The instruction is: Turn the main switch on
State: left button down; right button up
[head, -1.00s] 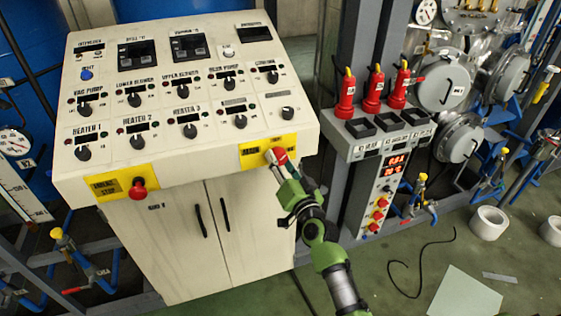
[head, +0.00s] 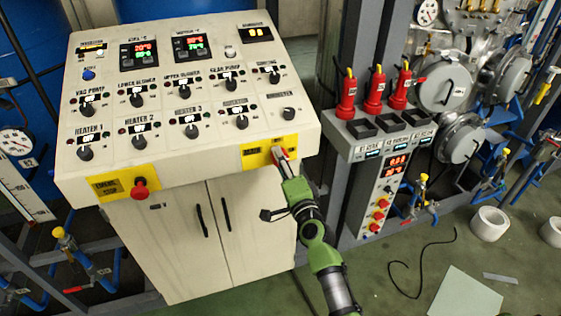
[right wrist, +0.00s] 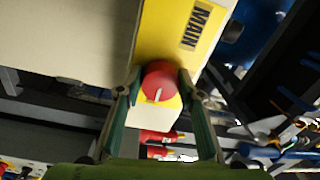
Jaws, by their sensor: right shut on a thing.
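The main switch (head: 280,154) is a red knob on a yellow plate (head: 256,151) at the front right of the white control panel. My right gripper (head: 284,161) has its green fingers on it. In the right wrist view the red main switch (right wrist: 159,80) sits between the fingertips of my right gripper (right wrist: 158,88), below the word MAIN, with a pale mark on its face. The panel displays, such as the red and green one (head: 139,53), are lit. My left gripper is not in view.
A red emergency stop knob (head: 139,188) sticks out at the panel's front left. White cabinet doors (head: 213,240) lie below the panel. A stand with several red-handled tools (head: 347,95) is close on the right. White rolls (head: 489,223) lie on the green floor.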

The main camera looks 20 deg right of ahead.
jog(key=shift+m, duration=0.3)
jog(key=o, duration=1.1)
jog(key=s, duration=1.2)
jog(key=shift+d+f, duration=0.25)
